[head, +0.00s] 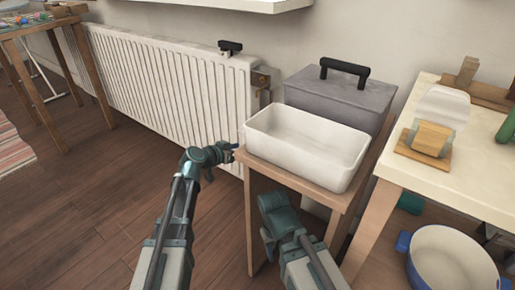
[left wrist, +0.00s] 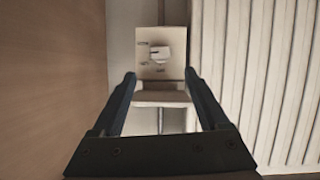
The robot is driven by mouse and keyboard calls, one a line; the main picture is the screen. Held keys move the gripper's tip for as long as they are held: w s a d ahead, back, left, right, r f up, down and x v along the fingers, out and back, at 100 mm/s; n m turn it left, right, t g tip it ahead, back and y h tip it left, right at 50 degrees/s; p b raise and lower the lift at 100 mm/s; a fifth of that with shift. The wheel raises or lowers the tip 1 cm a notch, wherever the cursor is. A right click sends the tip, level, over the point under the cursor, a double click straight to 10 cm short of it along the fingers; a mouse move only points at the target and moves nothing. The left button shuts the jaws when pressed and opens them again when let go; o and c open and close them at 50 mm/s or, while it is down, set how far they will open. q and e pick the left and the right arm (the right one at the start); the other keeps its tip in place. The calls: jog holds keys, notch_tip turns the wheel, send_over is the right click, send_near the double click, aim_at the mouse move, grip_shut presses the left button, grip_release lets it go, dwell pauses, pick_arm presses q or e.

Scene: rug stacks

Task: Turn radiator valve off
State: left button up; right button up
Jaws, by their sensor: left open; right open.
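The radiator (head: 150,75) is white and ribbed and stands along the wall in the head view. In the left wrist view a pale plate (left wrist: 172,72) with small marks carries a white knob (left wrist: 160,53), apparently the valve, beside the radiator (left wrist: 250,70). My left gripper (left wrist: 160,76) is open and empty. Its fingertips lie below the knob in that view, apart from it. In the head view my left gripper (head: 226,150) is by the radiator's right end, next to the small table. My right gripper (head: 270,238) is open, low in front of that table.
The small wooden table (head: 258,168) holds a white bin (head: 300,152) and a grey box (head: 335,95) with a black handle. A pale table (head: 455,190) stands right, a blue-handled pot (head: 450,260) below it.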

pick_arm(q)
jog(key=b+x, duration=0.3)
jog(key=x, duration=0.7)
grip_shut()
